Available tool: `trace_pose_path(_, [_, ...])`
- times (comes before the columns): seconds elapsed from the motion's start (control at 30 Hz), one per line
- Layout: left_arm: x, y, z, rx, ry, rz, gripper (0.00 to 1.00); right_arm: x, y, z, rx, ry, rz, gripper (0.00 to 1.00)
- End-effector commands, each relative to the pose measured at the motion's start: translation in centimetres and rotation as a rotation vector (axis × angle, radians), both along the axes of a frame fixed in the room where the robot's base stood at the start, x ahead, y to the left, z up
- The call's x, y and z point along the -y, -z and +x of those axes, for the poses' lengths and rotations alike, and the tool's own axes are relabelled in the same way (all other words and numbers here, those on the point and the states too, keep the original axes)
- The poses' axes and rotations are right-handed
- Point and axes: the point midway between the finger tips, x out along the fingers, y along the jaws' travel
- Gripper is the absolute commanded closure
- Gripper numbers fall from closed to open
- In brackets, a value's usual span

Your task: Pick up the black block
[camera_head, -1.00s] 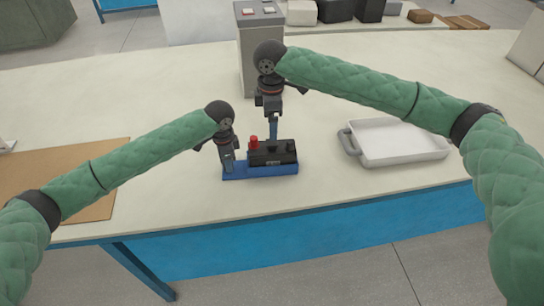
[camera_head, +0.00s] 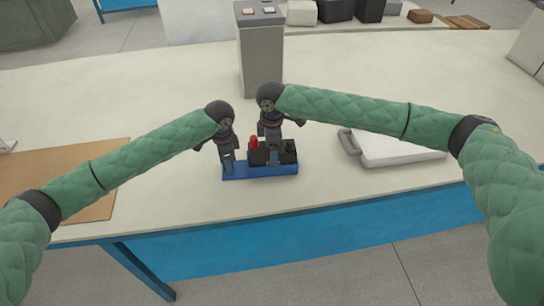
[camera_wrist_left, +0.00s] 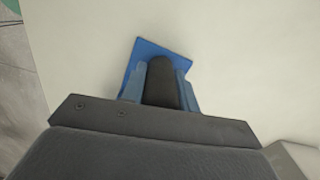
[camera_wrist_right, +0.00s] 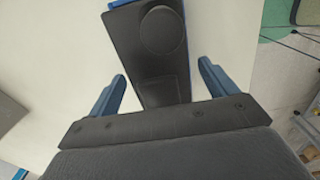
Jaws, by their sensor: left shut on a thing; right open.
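The black block (camera_head: 288,158) lies on the blue base (camera_head: 262,172) near the table's front edge, with a red knob (camera_head: 254,142) at its left. My right gripper (camera_head: 271,156) is low over the block. In the right wrist view the black block (camera_wrist_right: 160,60), with a round disc on top, runs between the open fingers of my right gripper (camera_wrist_right: 160,80), with gaps on both sides. My left gripper (camera_head: 228,166) is at the base's left end. In the left wrist view it is shut on a dark rounded piece (camera_wrist_left: 161,82) above the blue base (camera_wrist_left: 165,51).
A grey box with buttons (camera_head: 260,55) stands behind the base. A brown board (camera_head: 90,165) lies at the left. The table between them is clear.

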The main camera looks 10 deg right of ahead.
Motion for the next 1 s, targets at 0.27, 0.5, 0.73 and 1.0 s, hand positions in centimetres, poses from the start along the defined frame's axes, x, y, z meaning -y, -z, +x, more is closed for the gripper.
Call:
trace_pose_path(0.27, [-0.01,-0.06,0.04,0.001,0.000,0.000,0.99,-0.02,0.09,0.01,0.000,0.000,0.001,0.27])
trace_pose_path(0.5, [-0.01,-0.06,0.04,0.001,0.000,0.000,0.99,-0.02,0.07,0.03,0.001,0.000,0.001,0.74])
trace_pose_path(0.73, [-0.01,-0.10,0.03,0.001,0.000,0.000,0.99,-0.06,-0.20,0.12,0.003,0.000,0.002,1.00])
trace_pose_path(1.0, [0.00,-0.07,0.02,0.000,0.000,0.000,0.99,-0.06,-0.48,0.13,0.004,0.000,0.002,1.00])
